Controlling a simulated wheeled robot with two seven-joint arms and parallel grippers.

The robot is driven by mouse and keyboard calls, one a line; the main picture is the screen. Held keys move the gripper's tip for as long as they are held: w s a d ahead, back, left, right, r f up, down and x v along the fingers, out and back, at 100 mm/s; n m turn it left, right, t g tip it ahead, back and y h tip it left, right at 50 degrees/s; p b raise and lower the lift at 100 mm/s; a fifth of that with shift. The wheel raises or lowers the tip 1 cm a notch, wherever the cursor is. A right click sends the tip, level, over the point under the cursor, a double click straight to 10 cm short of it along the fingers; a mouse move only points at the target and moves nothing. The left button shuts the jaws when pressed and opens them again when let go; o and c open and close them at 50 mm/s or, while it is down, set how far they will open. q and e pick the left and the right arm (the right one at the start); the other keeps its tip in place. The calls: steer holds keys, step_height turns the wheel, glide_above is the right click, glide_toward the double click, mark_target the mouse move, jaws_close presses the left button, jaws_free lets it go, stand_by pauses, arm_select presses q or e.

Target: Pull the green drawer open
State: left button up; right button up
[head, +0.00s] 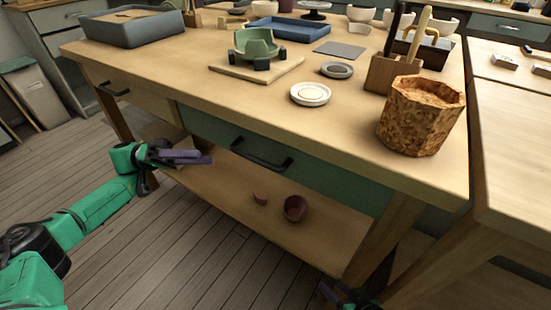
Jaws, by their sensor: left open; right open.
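The green drawer (335,181) is set under the front edge of the wooden worktable (290,105). Its front looks flush with the table frame, so it appears shut. A dark bar handle (262,155) is fixed across its front. My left gripper (205,157), with purple fingers, is in front of the table, left of the handle and apart from it. It is open and empty. My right gripper (343,294) is low at the bottom edge of the view, below the drawer and partly cut off. It is open.
A lower shelf (230,195) holds two dark red cup-like pieces (294,208). On the tabletop stand a cork-like pot (420,115), a white dish (310,94) and a green bowl in a holder (256,45). A second table (515,150) stands close on the right.

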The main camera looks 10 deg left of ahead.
mark_target(251, 156)
arm_select(q)
steer(key=x, duration=1.3)
steer(key=shift+d, duration=0.25)
jaws_close()
stand_by(0.5)
